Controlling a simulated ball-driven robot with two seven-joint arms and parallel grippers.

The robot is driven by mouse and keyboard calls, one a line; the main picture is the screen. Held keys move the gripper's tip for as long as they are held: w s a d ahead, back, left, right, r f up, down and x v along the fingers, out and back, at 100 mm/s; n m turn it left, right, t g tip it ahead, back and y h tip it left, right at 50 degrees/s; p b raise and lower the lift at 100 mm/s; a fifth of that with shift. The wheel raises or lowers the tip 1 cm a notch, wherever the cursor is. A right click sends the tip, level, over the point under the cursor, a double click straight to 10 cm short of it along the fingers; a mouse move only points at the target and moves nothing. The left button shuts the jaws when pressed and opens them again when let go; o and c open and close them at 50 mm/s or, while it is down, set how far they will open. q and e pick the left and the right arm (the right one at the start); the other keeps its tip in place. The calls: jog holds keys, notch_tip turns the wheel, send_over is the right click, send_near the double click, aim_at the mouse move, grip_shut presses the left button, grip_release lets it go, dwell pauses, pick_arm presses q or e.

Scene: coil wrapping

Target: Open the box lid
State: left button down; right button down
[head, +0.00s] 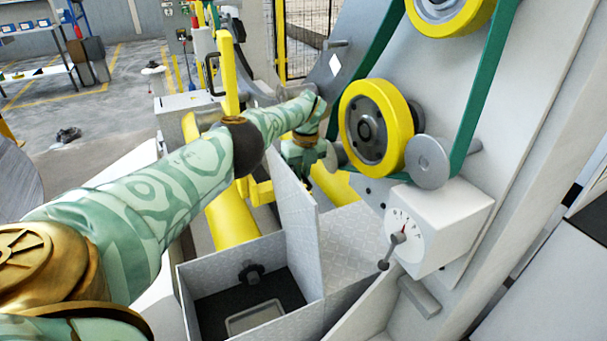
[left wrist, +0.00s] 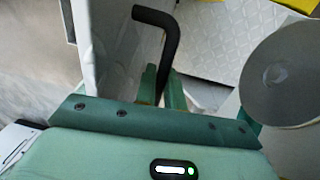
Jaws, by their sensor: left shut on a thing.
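The box (head: 188,300) is a grey metal bin at bottom centre in the head view, and its left compartment is open. The box lid (head: 296,220) is a grey panel standing steeply upright beside that opening; a pale panel edge also shows in the left wrist view (left wrist: 102,45). My left gripper (left wrist: 162,88) is shut on a black bent handle (left wrist: 160,22), with the green fingers either side of its lower end. In the head view my left arm reaches over beyond the lid, and the fingers cannot be made out clearly. My right gripper is not in view.
A black knob (head: 251,272) and a pale tray (head: 255,318) are inside the open compartment. A flat tread-plate surface (head: 355,240) lies right of the lid. A yellow wheel (head: 376,127), a grey disc (head: 428,161) and a white dial box (head: 440,225) crowd the right side.

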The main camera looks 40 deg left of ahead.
pick_arm(q)
jog(key=shift+d+f, duration=0.2)
jog(key=c, duration=1.6)
grip_release()
jog(key=shift+a+r, duration=0.1)
jog(key=shift+r, duration=0.25)
jog(key=r, duration=0.4)
jog(key=r+p, duration=0.1)
jog(key=r, duration=0.1)
jog(key=shift+w+r, duration=0.35)
jog(key=shift+r, duration=0.05)
jog(key=shift+d+f, duration=0.1)
jog(key=shift+d, duration=0.15)
